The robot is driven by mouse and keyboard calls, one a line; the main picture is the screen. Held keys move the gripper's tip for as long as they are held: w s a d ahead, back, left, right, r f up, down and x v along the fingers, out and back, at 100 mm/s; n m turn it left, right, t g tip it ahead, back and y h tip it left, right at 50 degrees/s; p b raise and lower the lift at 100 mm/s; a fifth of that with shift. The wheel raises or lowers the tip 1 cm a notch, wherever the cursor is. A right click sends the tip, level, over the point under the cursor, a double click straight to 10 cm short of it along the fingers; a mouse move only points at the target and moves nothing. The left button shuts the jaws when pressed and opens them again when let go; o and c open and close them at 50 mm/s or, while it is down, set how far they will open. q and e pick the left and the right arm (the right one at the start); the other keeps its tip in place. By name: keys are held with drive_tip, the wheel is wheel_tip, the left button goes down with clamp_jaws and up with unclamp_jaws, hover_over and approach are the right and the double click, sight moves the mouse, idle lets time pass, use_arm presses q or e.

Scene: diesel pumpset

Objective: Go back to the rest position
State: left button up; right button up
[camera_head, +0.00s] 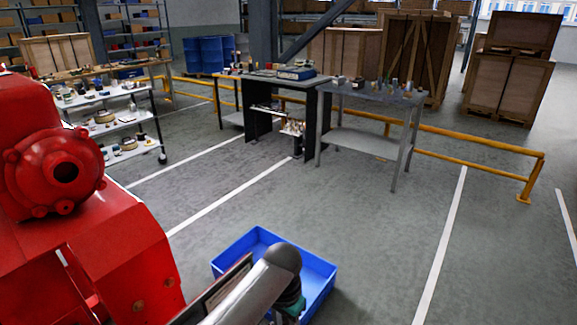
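The red diesel pumpset (95,245) fills the left side of the view, with a round flanged part facing me. A blue open bin (318,265) is at the bottom middle. A grey rounded arm link, seemingly mine, crosses in front of the bin and hides much of its inside. A small dark and green part shows beside the link over the bin; I cannot tell what it belongs to. No gripper fingers show for either arm.
A grey table (366,140) and a dark workbench (262,80) with small items stand ahead. A white shelf cart (120,122) is at left. A yellow rail (480,143) runs behind, with wooden crates (500,85) beyond. The floor (370,235) to the right is clear.

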use_arm(q)
drive_tip(key=s+f+n+h, duration=0.1)
drive_tip(key=s+f, duration=0.1)
drive_tip(key=s, duration=0.4)
drive_tip(key=s+a+r+n+t+y, duration=0.15)
drive_tip(key=s+a+r, duration=0.25)
drive_tip(key=s+a, duration=0.45)
drive_tip(key=s+a+r+n+t+h, duration=0.1)
drive_tip(key=s+a+r+n+t, duration=0.2)
drive_tip(key=s+a, duration=0.5)
wheel_tip(320, 180, down, 23)
drive_tip(key=s+d+g, duration=0.1)
drive_tip(key=s+g, duration=0.1)
drive_tip(key=s, duration=0.1)
drive_tip(key=s+a+f+g+b, duration=0.1)
drive_tip(key=s+a+f, duration=0.1)
drive_tip(key=s+f, duration=1.1)
drive_tip(key=shift+s+a+f+m+y, duration=0.3)
drive_tip(key=shift+s+m+y, duration=0.05)
drive_tip(key=shift+s, duration=0.65)
drive_tip(key=shift+s+g, duration=0.1)
drive_tip(key=shift+g, duration=0.15)
